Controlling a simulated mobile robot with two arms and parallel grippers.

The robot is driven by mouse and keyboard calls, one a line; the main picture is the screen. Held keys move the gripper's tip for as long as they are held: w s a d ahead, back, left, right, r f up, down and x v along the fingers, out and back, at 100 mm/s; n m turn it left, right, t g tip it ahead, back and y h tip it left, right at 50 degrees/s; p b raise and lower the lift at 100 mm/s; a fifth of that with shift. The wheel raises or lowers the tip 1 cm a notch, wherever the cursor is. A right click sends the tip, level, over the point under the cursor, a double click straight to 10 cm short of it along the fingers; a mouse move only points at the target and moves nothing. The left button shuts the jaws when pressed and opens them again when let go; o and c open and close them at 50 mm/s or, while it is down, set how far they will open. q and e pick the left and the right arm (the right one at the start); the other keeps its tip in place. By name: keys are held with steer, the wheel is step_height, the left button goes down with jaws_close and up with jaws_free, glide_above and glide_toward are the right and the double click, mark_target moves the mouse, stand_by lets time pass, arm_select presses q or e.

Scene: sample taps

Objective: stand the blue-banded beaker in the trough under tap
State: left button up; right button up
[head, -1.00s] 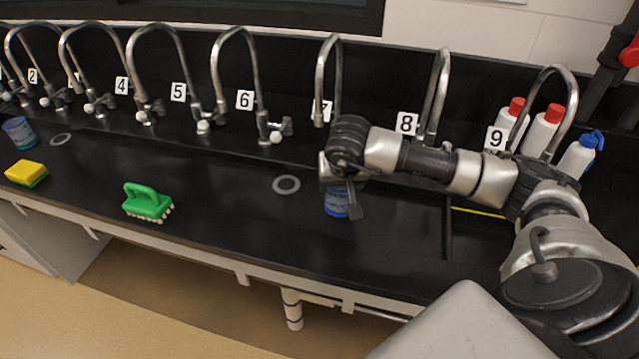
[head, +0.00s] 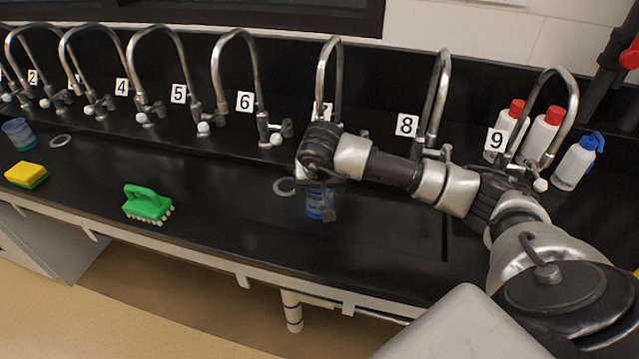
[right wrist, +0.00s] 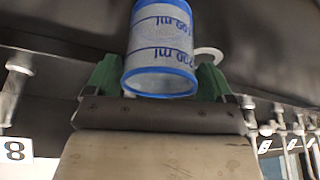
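My right gripper (head: 318,195) is shut on the blue-banded beaker (head: 317,207), in front of tap 7 (head: 328,80). In the right wrist view, the beaker (right wrist: 160,48) sits between the two green fingers (right wrist: 158,80), with blue rims and volume marks showing. The arm hides part of it in the head view. I cannot tell whether it touches the black surface below. The black trough (head: 235,205) runs under the row of numbered taps. My left gripper is not in view.
A grey ring (head: 284,187) lies just left of the held beaker. Red-capped bottles (head: 541,135) and a blue-topped bottle (head: 576,163) stand at the right.

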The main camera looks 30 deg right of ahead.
steer(key=shift+o, duration=0.6)
steer(key=shift+r, duration=0.25)
steer(key=s+a+r+b, duration=0.1)
steer(key=s+a, duration=0.1)
steer(key=s, duration=0.1)
steer(key=s+a+r+b, duration=0.1)
steer(key=s+a+r, duration=0.1)
steer(key=s, duration=0.2)
steer(key=s+a+r+b, duration=0.1)
steer(key=s+a, duration=0.2)
steer(key=s, duration=0.1)
steer(key=shift+s+r+b, duration=0.15)
steer(key=shift+b, duration=0.2)
steer(key=shift+s+a, duration=0.15)
steer(key=shift+s, duration=0.15)
